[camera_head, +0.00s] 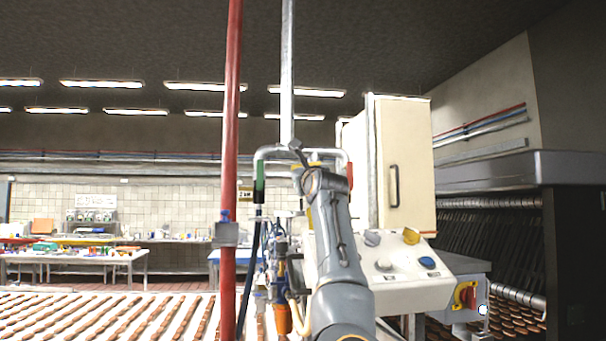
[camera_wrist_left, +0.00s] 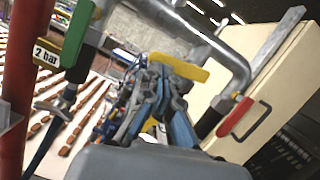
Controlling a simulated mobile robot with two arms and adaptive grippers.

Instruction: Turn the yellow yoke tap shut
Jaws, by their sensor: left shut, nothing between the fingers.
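The yellow yoke tap handle (camera_wrist_left: 180,66) shows in the left wrist view, close beyond my left gripper's fingertips, slanting down to the right. In the head view only a small yellow part (camera_head: 297,166) shows beside my arm, which hides most of the tap. My left gripper (camera_wrist_left: 158,74) is shut and empty. Its tips are at the handle's near side; I cannot tell whether they touch it. In the head view the gripper is mostly hidden behind my wrist. My right gripper is not in view.
A green handle (camera_head: 259,184) is left of the tap, with a "2 bar" tag (camera_wrist_left: 46,52) beside it. A red handle (camera_wrist_left: 235,116) is to the right. A red pipe (camera_head: 230,120), a control panel (camera_head: 405,280) and a cream cabinet (camera_head: 405,165) stand close by.

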